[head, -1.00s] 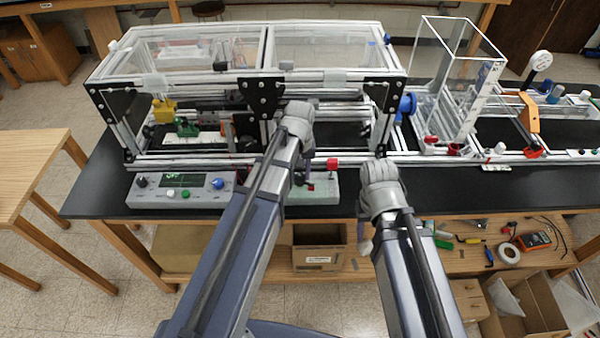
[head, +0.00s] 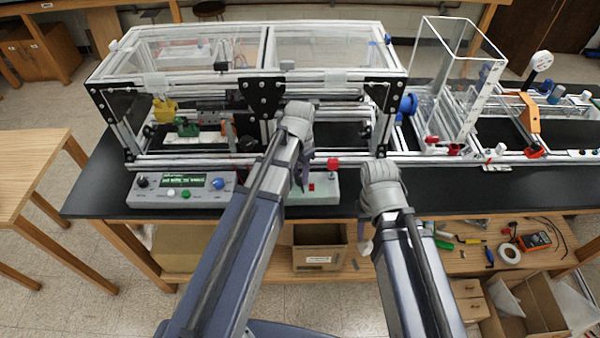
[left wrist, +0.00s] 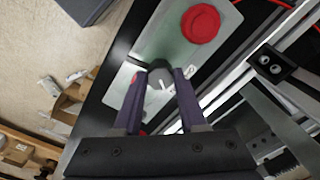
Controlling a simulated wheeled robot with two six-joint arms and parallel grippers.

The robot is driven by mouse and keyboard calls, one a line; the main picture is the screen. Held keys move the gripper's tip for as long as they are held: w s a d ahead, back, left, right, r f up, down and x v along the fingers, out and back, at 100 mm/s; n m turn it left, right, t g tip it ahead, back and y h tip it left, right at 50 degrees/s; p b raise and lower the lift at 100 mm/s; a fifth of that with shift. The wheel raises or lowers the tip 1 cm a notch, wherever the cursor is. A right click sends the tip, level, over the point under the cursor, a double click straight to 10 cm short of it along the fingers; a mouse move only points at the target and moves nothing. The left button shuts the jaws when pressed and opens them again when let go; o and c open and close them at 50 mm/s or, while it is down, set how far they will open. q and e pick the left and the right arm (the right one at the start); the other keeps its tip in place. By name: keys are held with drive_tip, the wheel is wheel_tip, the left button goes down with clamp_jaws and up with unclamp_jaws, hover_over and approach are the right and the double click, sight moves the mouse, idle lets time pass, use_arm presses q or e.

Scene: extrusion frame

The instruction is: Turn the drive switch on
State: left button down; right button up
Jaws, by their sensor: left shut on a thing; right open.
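The drive switch looks like a dark round knob with a white pointer (left wrist: 164,86) on a pale panel box (head: 322,196). My left gripper (head: 300,184) is shut on the knob, one finger on each side, as the left wrist view shows (left wrist: 160,78). In the head view my left arm hides the knob. A red mushroom button (head: 333,164) stands beside it on the same box; it also shows in the left wrist view (left wrist: 200,23). My right gripper (head: 365,246) is open, in front of the bench edge, touching nothing I can see.
A grey control box (head: 150,197) with a lit text display (head: 184,181) and several knobs and buttons lies to the left. The clear-panelled extrusion frame (head: 195,78) stands behind. A low shelf (head: 462,262) with tools is at right.

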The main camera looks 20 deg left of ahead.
sight(300, 176)
use_arm(q)
drive_tip(key=shift+m, duration=1)
drive_tip(key=shift+c, duration=2.3)
unclamp_jaws()
wheel_tip(300, 176, up, 8)
drive_tip(key=p, duration=0.8)
drive_tip(key=shift+f, duration=0.1)
